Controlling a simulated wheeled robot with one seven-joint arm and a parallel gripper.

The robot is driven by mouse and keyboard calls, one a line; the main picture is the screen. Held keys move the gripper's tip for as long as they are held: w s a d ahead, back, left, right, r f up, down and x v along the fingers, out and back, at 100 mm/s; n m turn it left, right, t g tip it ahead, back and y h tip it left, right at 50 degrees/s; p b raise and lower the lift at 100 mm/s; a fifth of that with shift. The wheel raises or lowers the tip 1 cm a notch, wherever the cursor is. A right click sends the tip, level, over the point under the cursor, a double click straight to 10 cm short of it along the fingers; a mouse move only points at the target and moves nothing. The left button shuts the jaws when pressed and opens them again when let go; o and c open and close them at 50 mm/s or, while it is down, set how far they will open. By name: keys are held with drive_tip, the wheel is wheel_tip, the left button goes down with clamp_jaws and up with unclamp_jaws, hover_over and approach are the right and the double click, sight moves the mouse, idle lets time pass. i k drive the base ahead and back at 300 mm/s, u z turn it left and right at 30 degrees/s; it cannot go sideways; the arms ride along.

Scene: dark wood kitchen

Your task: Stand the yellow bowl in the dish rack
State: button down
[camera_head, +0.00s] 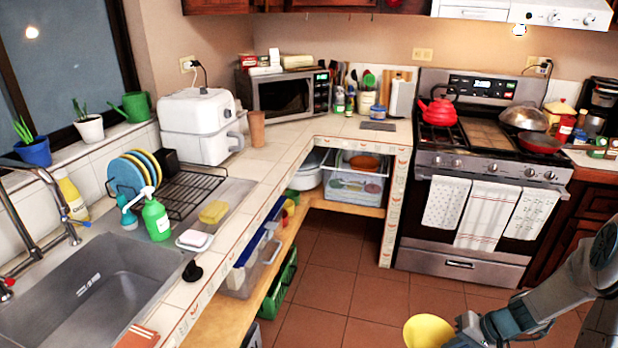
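The yellow bowl (426,331) is at the bottom of the view, held at the end of my arm above the floor, with its lower part cut off by the frame edge. My gripper (458,328) is at the bowl's right edge and appears shut on its rim; the fingertips are small and partly hidden. The dish rack (207,190) is a black wire rack on the counter beside the sink, far to the upper left of my gripper. Several blue and yellow plates (126,177) stand upright at its left end. The right part of the rack is empty.
A green spray bottle (156,219), a yellow sponge (213,211) and a white soap dish (194,240) sit in front of the rack. A white air fryer (200,125) stands behind it. The sink (100,290) is at lower left. Open tiled floor (335,290) lies between.

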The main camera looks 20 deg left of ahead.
sight(179, 201)
drive_tip(key=z, duration=0.4)
drive_tip(key=i, duration=1.6)
drive_tip(key=u, duration=2.35)
